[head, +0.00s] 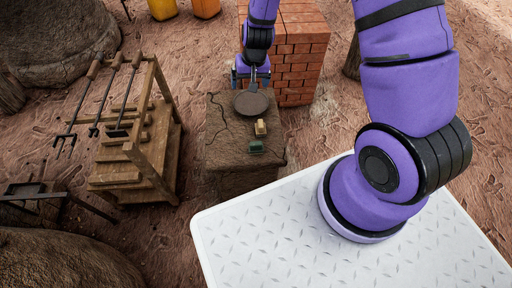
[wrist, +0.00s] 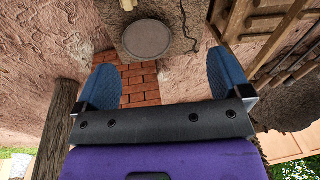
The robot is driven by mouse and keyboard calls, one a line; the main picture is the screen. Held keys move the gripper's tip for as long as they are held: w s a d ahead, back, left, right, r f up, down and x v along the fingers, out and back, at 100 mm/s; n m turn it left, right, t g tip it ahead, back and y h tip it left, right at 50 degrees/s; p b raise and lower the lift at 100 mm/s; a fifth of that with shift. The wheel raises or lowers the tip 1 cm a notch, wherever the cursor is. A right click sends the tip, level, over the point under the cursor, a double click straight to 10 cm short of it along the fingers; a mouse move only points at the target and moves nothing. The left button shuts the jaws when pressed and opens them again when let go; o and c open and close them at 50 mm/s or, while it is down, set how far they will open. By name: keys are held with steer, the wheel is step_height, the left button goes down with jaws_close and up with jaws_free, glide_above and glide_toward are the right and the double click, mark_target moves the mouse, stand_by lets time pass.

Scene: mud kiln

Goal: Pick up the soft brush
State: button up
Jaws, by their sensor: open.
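A small tan block-like object (head: 260,128), perhaps the soft brush, lies on a brown pedestal (head: 232,170) in the head view; it is too small for me to be sure. A small dark green object (head: 257,147) lies in front of it. A round grey disc (head: 252,104) lies behind it and also shows in the wrist view (wrist: 147,40). My gripper (head: 251,79) is above the back of the pedestal, near the disc and apart from the tan object. Its two blue fingers are spread and empty in the wrist view (wrist: 164,84).
A red brick stack (head: 305,60) stands right behind the pedestal. A wooden rack (head: 140,150) with several long tools is at the left. A white textured surface (head: 300,230) fills the front right. Yellow and orange containers (head: 162,9) stand at the back left.

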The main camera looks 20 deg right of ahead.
step_height(320, 180, down, 10)
steer(key=s, duration=0.2)
steer(key=m+g+h, duration=0.1)
glide_above(256, 143)
steer(key=f, duration=1)
steer(key=shift+s+d+f, duration=0.15)
steer(key=shift+s+d, duration=0.05)
step_height(256, 143, down, 4)
steer(key=shift+w+a+f, duration=0.1)
steer(key=shift+f, duration=1.5)
steer(key=shift+w+a+f, duration=0.1)
steer(key=shift+f, duration=1.45)
steer(key=shift+c, duration=0.4)
steer(key=c, duration=1)
steer(key=shift+r, duration=0.1)
